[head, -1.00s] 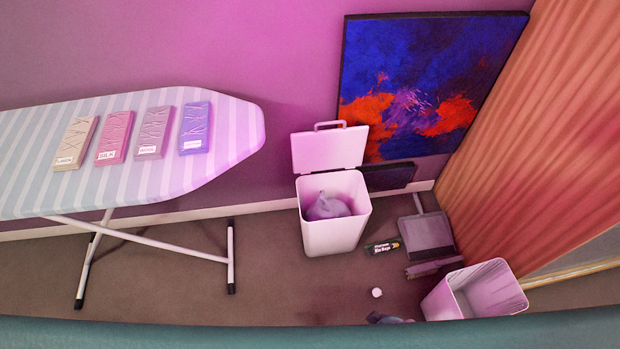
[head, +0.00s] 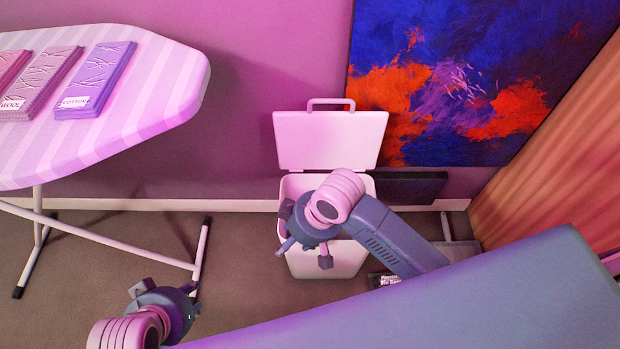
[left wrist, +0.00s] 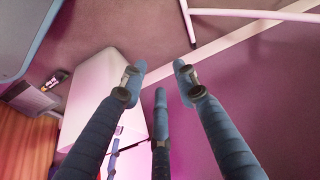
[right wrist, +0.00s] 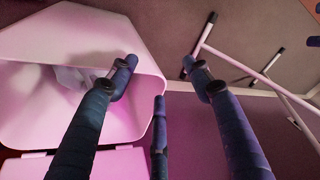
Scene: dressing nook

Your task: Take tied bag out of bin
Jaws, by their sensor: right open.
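The white bin (head: 345,262) stands on the floor by the wall with its lid (head: 330,140) tipped up. In the right wrist view the bin (right wrist: 135,40) shows its mouth, and the greyish-purple bag (right wrist: 72,78) lies inside, partly behind a finger. The head view hides the bag behind my right gripper (head: 303,250), which is over the front of the bin. It is open and empty, with one finger across the mouth and another outside the rim. My left gripper (head: 165,296) is open and empty, at lower left in front of the bin; its wrist view shows the bin's outer side (left wrist: 112,78).
The ironing board (head: 110,120) with fabric stacks (head: 95,78) stands to the left, its leg (head: 202,250) near the bin. A bin-bag box (head: 383,279) and dustpan (head: 458,250) are to the right. A painting (head: 470,85) leans behind. Floor between board leg and bin is clear.

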